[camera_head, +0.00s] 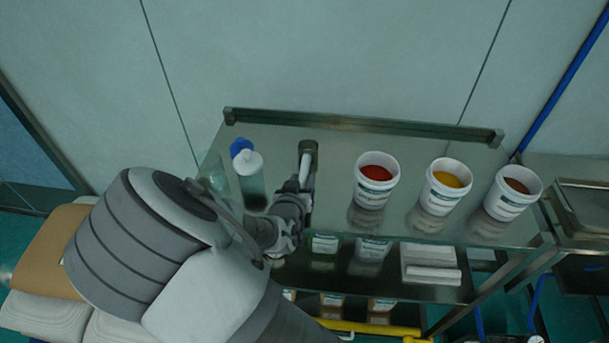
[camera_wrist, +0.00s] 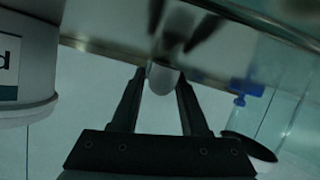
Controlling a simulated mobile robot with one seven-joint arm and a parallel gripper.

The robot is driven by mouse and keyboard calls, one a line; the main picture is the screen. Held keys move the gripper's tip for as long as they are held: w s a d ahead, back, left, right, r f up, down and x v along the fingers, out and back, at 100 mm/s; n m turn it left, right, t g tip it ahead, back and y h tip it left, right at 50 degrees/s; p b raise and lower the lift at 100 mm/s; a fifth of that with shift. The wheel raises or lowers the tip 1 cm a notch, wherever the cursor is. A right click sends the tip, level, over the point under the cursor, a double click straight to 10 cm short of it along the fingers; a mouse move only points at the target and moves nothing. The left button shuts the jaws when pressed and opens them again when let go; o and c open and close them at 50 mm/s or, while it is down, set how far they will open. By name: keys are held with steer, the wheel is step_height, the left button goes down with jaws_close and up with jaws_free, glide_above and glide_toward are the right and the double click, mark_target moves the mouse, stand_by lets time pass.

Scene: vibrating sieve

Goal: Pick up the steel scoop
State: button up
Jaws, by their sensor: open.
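The steel scoop (camera_head: 308,149) rests on the steel shelf top, near its back rail, with its pale handle pointing toward my gripper. My gripper (camera_head: 297,186) is at the handle end in the head view, and the arm hides part of that area. In the wrist view my gripper (camera_wrist: 160,82) is open. A pale rounded end, seemingly the scoop handle (camera_wrist: 162,77), shows between the two fingertips, with visible gaps on both sides. The rest of the scoop is dark and blurred in that view.
White tubs of red (camera_head: 376,172), yellow (camera_head: 447,180) and brown (camera_head: 516,187) material stand right of the scoop. A white-capped bottle (camera_head: 250,164) and a blue-capped item (camera_head: 240,147) stand left. A raised rail (camera_head: 360,124) edges the back.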

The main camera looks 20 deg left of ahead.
steer(key=shift+x, duration=1)
jaws_close()
steer(key=shift+r, duration=0.1)
